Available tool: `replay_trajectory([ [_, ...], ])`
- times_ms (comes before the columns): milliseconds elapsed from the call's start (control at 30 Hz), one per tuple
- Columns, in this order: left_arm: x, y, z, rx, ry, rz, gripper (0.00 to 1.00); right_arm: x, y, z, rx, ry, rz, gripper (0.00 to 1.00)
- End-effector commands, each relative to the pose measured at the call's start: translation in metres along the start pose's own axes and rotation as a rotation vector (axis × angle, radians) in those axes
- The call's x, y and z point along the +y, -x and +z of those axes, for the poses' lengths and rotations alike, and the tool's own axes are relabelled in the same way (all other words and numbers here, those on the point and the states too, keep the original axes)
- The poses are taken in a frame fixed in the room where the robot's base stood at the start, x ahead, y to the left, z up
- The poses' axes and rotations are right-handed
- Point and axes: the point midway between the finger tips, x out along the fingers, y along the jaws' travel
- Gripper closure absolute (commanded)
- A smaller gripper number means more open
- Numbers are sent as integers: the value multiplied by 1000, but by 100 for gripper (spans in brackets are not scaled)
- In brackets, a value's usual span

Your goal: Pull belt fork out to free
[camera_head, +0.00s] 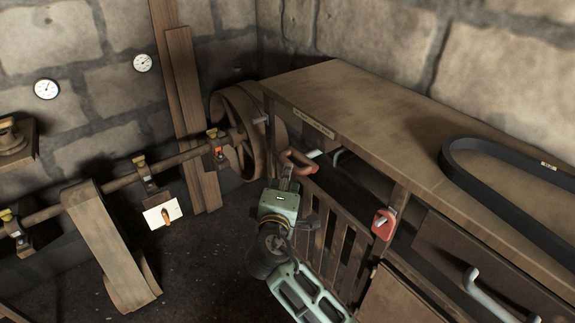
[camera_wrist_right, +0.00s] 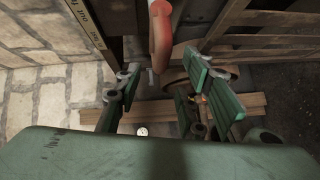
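A red loop handle (camera_head: 298,160) with a pale rod end sticks out from the front of the workbench, near its far left corner. It appears to be the belt fork's handle, but the fork itself cannot be made out. In the right wrist view the red handle (camera_wrist_right: 160,38) hangs from the top edge, between the lines of the two fingers. My right gripper (camera_head: 287,180) is just below and in front of it. The right wrist view shows this gripper (camera_wrist_right: 163,90) open, with visible space on both sides of the handle and no clear contact. My left gripper is not in view.
The wooden workbench (camera_head: 345,100) fills the right side, with a black belt (camera_head: 455,160) on top. A red-backed switch (camera_head: 383,224) and drawer handle (camera_head: 485,295) are on its front. A large pulley wheel (camera_head: 235,125) and line shaft (camera_head: 185,155) stand behind left. The floor (camera_head: 215,260) left of my arm is clear.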

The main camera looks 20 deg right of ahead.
Motion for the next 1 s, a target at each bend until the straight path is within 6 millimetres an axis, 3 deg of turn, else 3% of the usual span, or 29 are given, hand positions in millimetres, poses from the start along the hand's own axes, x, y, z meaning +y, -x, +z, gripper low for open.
replay_trajectory([
  [300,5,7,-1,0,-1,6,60,1,-51,0,-1,2,0,64],
  [433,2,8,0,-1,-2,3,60,-1,-64,0,0,2,-2,64],
  [800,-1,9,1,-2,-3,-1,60,-2,-71,0,1,0,-4,64],
  [1000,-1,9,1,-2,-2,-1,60,-2,-71,0,1,0,-4,80],
])
